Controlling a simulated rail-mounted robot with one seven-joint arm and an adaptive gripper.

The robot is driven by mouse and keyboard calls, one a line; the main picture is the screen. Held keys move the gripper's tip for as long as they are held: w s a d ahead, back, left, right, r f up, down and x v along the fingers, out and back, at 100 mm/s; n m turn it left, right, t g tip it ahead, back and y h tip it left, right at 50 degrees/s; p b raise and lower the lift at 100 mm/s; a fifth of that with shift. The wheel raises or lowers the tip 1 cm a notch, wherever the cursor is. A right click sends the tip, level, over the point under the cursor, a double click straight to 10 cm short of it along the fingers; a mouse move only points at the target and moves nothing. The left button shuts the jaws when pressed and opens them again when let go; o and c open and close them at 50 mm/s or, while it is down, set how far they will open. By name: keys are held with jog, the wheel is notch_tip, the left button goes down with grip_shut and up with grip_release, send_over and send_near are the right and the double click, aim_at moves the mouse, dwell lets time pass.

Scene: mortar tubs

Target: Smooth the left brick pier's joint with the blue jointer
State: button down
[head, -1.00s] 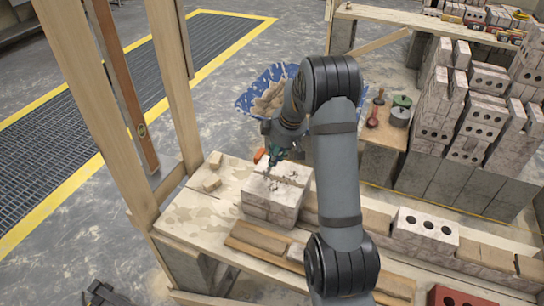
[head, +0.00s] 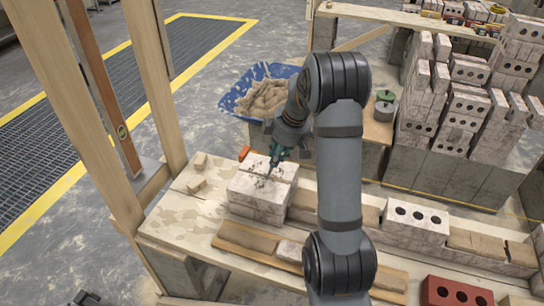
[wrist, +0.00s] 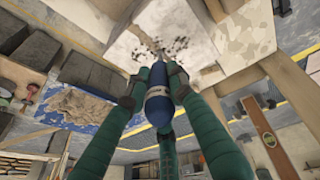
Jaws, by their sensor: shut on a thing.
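The left brick pier (head: 256,206) is a pale block stack on the plank bench, with dark crumbs scattered over its top and a joint line across it. My gripper (head: 276,160) is over the pier's top. In the wrist view its green fingers (wrist: 158,78) are closed around the blue jointer (wrist: 158,104). The jointer's far end points toward the crumb-strewn pier top (wrist: 190,42). I cannot tell whether its tip touches the joint.
A blue tub (head: 232,97) of mortar stands behind the pier. Wooden uprights (head: 155,85) rise at the left. A three-hole block (head: 415,222) and a red brick (head: 455,292) lie to the right. An orange item (head: 245,153) sits just behind the pier.

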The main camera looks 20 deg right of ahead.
jog(key=shift+s+d+b, duration=1.45)
jog(key=shift+s+d, duration=0.85)
jog(key=shift+d, duration=0.45)
notch_tip(320, 180, up, 6)
jog(key=w+a+p, duration=0.2)
jog(key=p, duration=0.2)
jog(key=shift+a, duration=0.15)
